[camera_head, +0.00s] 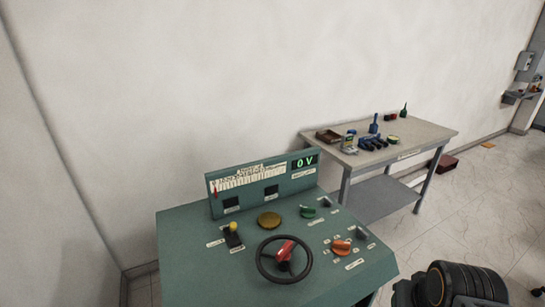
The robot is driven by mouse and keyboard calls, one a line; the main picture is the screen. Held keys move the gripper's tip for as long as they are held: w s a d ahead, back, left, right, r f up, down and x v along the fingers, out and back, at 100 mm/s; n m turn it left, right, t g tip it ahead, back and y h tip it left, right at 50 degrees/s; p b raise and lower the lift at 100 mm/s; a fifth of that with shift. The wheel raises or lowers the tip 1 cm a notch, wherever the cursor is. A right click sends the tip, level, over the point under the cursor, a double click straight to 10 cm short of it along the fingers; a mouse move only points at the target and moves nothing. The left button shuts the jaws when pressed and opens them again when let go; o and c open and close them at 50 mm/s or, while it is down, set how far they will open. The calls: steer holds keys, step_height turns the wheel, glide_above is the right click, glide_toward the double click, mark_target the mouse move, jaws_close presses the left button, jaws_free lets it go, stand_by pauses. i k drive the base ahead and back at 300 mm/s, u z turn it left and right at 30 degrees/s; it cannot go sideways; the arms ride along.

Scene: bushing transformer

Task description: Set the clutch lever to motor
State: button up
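A green control console (190,250) stands in the lower middle of the head view. On its left side is a black lever with a yellow knob (233,227). A black handwheel (262,268) with a red handle (286,250) at its centre sits near the front. A green knob (308,212) and an orange-red knob (341,246) are on the right side. The labels are too small to read, so I cannot tell which control is the clutch lever or its setting. A dark rounded part with orange bands at lower right looks like my arm; my gripper's fingers do not show.
The console's upright panel has a scale and a display (304,162) reading 0 V. A brass-coloured round cap (269,220) is on the top. A grey workbench (430,131) with tools and bottles stands behind to the right. Tiled floor (475,215) is open at right.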

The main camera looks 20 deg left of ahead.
mark_target(233, 225)
steer(key=u, duration=1.6)
steer(key=i, duration=0.15)
steer(key=z, duration=0.45)
steer(key=k, duration=0.75)
steer(key=z, duration=0.65)
steer(key=k, duration=0.6)
steer(key=u, duration=0.35)
steer(key=i, duration=0.5)
steer(key=u, duration=1)
steer(key=i, duration=0.7)
steer(key=u, duration=0.1)
